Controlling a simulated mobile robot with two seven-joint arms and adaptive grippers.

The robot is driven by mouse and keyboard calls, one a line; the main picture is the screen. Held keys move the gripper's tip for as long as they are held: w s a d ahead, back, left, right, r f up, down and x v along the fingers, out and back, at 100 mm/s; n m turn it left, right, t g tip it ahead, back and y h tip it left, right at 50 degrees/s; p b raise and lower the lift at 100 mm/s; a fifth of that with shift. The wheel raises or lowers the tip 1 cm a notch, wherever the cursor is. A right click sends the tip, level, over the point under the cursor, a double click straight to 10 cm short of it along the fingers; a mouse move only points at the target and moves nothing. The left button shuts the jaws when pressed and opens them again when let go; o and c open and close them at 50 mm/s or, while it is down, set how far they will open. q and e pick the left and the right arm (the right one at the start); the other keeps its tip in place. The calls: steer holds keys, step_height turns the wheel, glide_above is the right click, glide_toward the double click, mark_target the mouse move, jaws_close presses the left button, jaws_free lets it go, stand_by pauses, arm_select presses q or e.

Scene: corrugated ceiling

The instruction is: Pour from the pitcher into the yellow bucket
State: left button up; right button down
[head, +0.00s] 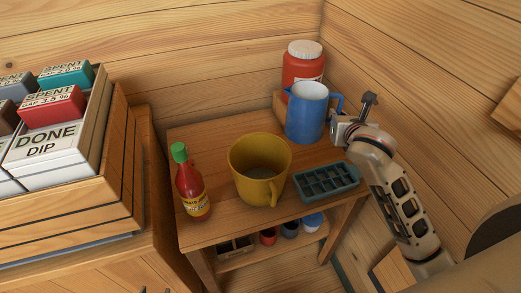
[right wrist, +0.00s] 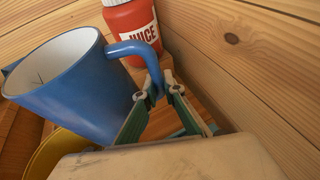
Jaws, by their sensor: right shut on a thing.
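The blue pitcher (head: 306,112) stands at the back right of the small wooden table, upright or nearly so in the head view. Its handle faces my right gripper. My right gripper (head: 340,124) is shut on that handle; the right wrist view shows the fingers (right wrist: 157,92) on either side of the lower handle of the pitcher (right wrist: 75,85). Whether the pitcher touches the table is hard to tell. The yellow bucket (head: 258,160) stands upright on the table, left of and nearer than the pitcher, with its handle toward the front. My left gripper is not in view.
A red juice jar (head: 302,66) with a white lid stands behind the pitcher. A red sauce bottle (head: 190,182) stands left of the bucket and a teal ice tray (head: 326,181) lies right of it. A wooden crate (head: 95,190) is at left. Walls close in behind and right.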

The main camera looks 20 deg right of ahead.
mark_target(325, 108)
steer(key=shift+r, duration=0.3)
steer(key=shift+s+a+r+n+t+h, duration=0.1)
steer(key=shift+a+r+n+t+h, duration=0.15)
steer(key=shift+r, duration=0.35)
steer(key=shift+a+r+n+t+h, duration=0.1)
steer(key=shift+r+n+h, duration=0.2)
steer(key=shift+r, duration=0.25)
steer(key=a+n+t, duration=0.1)
steer(key=a+r+n+h, duration=0.1)
steer(key=a+n+t+h, duration=0.1)
steer(key=n, duration=0.1)
steer(key=shift+s+a+r+t, duration=0.15)
steer(key=shift+s+a+t, duration=0.2)
steer(key=shift+s, duration=0.05)
steer(key=shift+a+r+n+h, duration=0.15)
steer(key=shift+a+n+h, duration=0.05)
steer(key=shift+n+h, duration=0.05)
steer(key=shift+a+r+t, duration=0.15)
steer(key=shift+t, duration=0.25)
steer(key=shift+s+a+r+n, duration=0.1)
steer(key=shift+n, duration=0.3)
steer(key=shift+a+r+n+t+h, duration=0.25)
steer(key=shift+n+t+h, duration=0.15)
steer(key=shift+n+t, duration=0.15)
